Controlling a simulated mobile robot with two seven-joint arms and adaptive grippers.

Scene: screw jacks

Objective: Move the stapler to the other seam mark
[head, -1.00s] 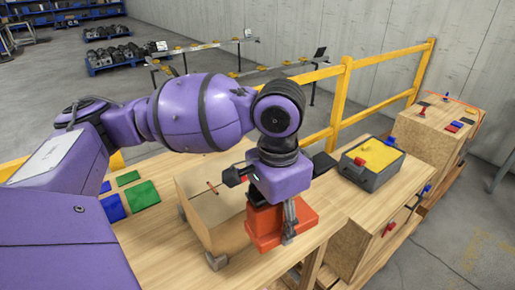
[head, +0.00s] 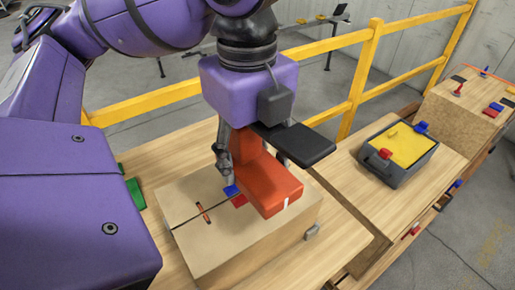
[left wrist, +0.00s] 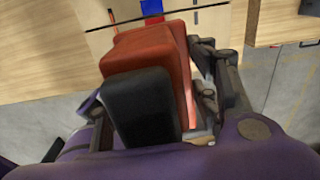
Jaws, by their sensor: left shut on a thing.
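The stapler (head: 268,182) is a red block with a black pad-like part (head: 300,143). My left gripper (head: 250,160) is shut around its upright body. The stapler is over the right part of the closed cardboard box (head: 245,244); I cannot tell whether it touches the top. A dark seam line runs across the box, with a small orange-red mark (head: 203,212) across it. A blue patch (head: 231,190) and a red patch (head: 239,201) lie by the stapler's left side. The left wrist view shows the stapler (left wrist: 152,48) between the fingers. My right gripper is out of view.
The box stands on a wooden table (head: 188,148). A grey tray (head: 397,177) with a yellow inside stands to the right. Green pads (head: 135,193) lie left of the box. A yellow railing (head: 370,66) runs behind, and a wooden crate (head: 455,115) stands far right.

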